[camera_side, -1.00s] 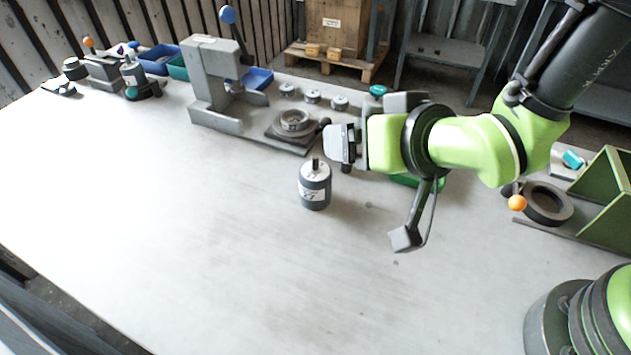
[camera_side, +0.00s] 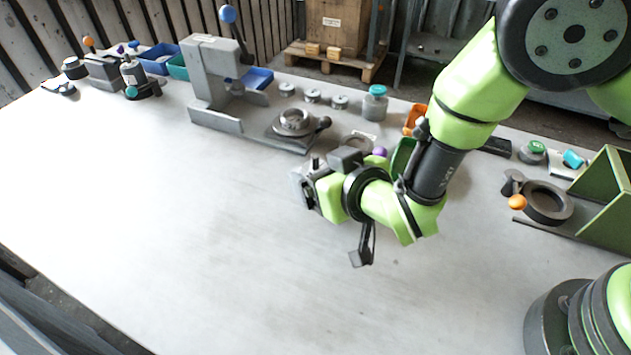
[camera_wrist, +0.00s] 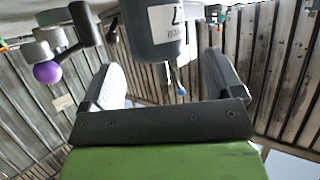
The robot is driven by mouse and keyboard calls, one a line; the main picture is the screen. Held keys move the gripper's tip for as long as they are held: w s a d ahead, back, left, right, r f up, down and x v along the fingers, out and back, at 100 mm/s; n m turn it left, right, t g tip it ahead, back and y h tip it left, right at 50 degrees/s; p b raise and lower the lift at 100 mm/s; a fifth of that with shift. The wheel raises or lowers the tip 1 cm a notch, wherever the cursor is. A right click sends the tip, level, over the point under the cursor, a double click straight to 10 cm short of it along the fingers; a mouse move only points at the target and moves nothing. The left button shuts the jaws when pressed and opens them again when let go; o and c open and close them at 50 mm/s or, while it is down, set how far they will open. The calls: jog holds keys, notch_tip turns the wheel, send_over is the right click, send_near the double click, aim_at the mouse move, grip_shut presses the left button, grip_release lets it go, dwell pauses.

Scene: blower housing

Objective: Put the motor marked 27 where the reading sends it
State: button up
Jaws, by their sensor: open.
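The grey motor with a white label (camera_wrist: 168,22) shows at the top of the wrist view, cut off by the frame edge. Only part of its dark label print shows, so I cannot read the full number. My gripper (camera_wrist: 165,78) has its two fingers spread wide, with the motor between and beyond them and no finger visibly touching it. In the side view my gripper (camera_side: 303,187) is low over the table where the motor stood, and it hides nearly all of the motor.
A press with a blue knob (camera_side: 212,75) stands at the back, beside a flat fixture with a ring (camera_side: 293,122). A clamp ring (camera_side: 548,203) and green stand are at right. Another motor (camera_side: 133,74) is in a back-left station. The table's left and front are clear.

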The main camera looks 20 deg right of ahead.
jog(key=shift+x, duration=1.4)
jog(key=shift+r, duration=0.2)
jog(key=c, duration=1.4)
